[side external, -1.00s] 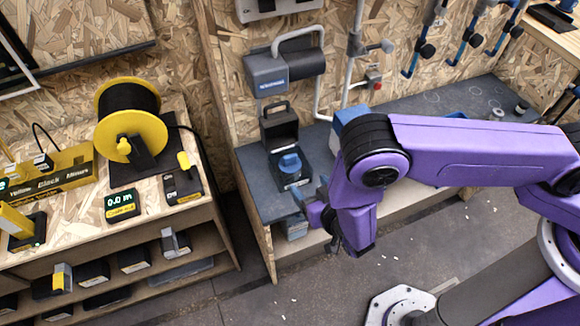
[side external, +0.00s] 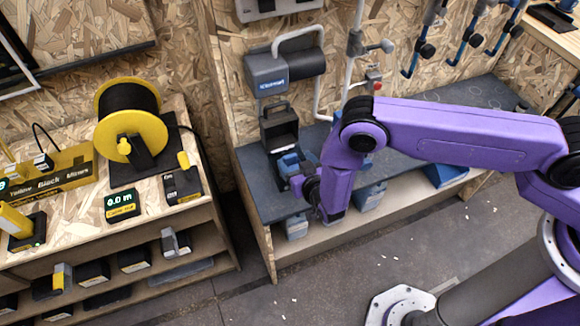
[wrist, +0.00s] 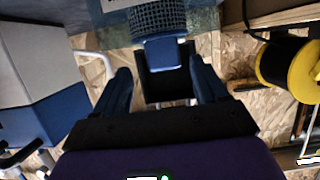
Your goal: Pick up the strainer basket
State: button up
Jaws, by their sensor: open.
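What looks like the strainer basket, a dark mesh cylinder (wrist: 158,18) with a blue grip (wrist: 165,52), shows at the top of the wrist view. In the side external view, its blue part (side external: 288,162) is at the dark unit on the grey bench, partly hidden by my wrist. My gripper (wrist: 162,76) is open, with one finger on each side of the blue grip's line and nothing clearly held. In the side external view, my gripper (side external: 301,184) is close beside the blue part; whether they touch cannot be told.
A dark open housing (side external: 280,127) stands behind the blue part. A yellow cable reel (side external: 131,118) stands on the left bench. Blue-grey items (side external: 369,196) sit on the shelf below. The grey bench (side external: 440,150) has free room to the right.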

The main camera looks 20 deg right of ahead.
aim_at(291, 158)
jog(key=shift+a+x, duration=0.15)
jog(key=shift+x, duration=1.2)
jog(key=shift+a+x, duration=0.1)
jog(key=shift+x, duration=1.3)
jog(key=shift+r, duration=0.2)
jog(key=c, duration=1.1)
